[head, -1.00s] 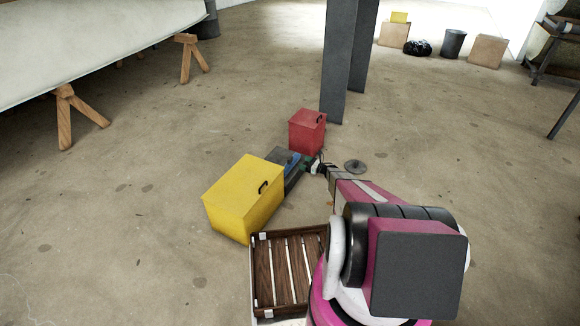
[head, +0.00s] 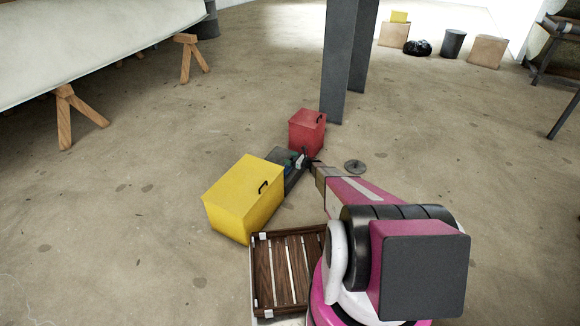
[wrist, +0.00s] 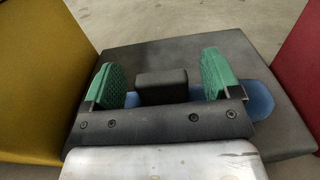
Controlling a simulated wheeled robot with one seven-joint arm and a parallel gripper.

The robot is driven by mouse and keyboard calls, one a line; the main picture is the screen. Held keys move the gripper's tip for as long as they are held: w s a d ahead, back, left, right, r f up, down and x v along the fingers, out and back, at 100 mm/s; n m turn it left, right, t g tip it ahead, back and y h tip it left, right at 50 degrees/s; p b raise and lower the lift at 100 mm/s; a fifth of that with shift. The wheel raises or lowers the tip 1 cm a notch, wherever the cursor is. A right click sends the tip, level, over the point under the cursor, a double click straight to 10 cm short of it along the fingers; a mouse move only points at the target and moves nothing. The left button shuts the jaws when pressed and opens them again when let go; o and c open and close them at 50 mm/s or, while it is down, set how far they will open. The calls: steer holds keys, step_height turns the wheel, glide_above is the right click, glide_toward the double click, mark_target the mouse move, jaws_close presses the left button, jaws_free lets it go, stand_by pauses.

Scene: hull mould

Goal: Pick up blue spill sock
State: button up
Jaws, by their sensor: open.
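A yellow box (head: 240,200) stands close on the left and a red box (head: 306,132) close behind. A slatted wooden crate (head: 258,272) is nearer my base. A grey post (head: 336,70) rises beyond.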

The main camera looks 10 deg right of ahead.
steer(key=shift+w+a, duration=0.15)
steer(key=c, duration=1.4)
